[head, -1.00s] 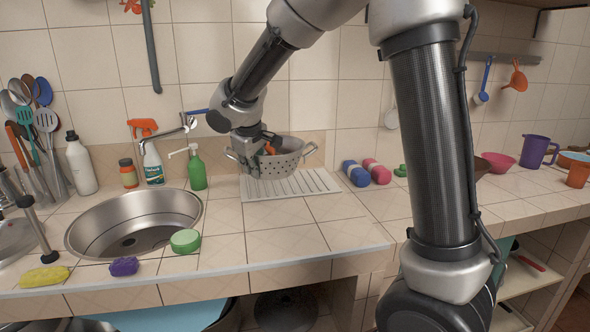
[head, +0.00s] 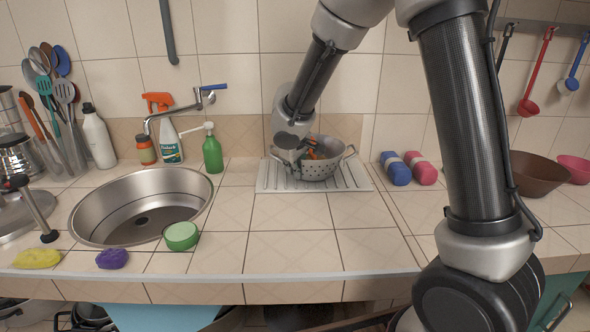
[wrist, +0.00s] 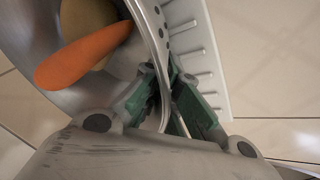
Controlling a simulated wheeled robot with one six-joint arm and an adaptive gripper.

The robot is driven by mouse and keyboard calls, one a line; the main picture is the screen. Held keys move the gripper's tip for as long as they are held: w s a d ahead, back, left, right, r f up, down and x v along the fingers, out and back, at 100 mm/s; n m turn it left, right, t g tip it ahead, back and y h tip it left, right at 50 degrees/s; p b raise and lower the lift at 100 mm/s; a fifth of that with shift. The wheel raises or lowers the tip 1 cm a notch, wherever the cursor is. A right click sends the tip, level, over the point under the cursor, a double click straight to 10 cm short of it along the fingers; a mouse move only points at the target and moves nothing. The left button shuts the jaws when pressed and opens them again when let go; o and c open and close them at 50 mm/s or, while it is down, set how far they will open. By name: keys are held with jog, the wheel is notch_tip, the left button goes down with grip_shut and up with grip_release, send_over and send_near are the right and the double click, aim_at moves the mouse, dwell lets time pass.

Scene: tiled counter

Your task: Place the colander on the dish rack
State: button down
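The grey metal colander (head: 318,169) is upright at the middle of the white ribbed dish rack (head: 268,183), and its base appears to rest on it. Small gaps under it are hard to judge. It holds an orange, carrot-like piece, seen in the wrist view (wrist: 84,55), and a brownish round item (wrist: 88,22). My gripper (head: 296,155) is at the colander's left front side. In the wrist view the green-padded fingers of my gripper (wrist: 167,78) stand on both sides of the colander's rim and close on it. The rack's ribs (wrist: 200,50) show just beyond the wall.
The sink (head: 140,205) is at left, with a green bowl-like item (head: 181,236) by its front edge. A green bottle (head: 212,152) stands left of the rack. Blue (head: 396,170) and pink (head: 422,170) rolls lie right of it. The counter in front of the rack is clear.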

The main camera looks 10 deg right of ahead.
jog(key=shift+f, duration=0.15)
jog(key=c, duration=2.1)
grip_release()
jog(key=shift+f, duration=0.1)
jog(key=o, duration=0.5)
jog(key=shift+c, duration=0.2)
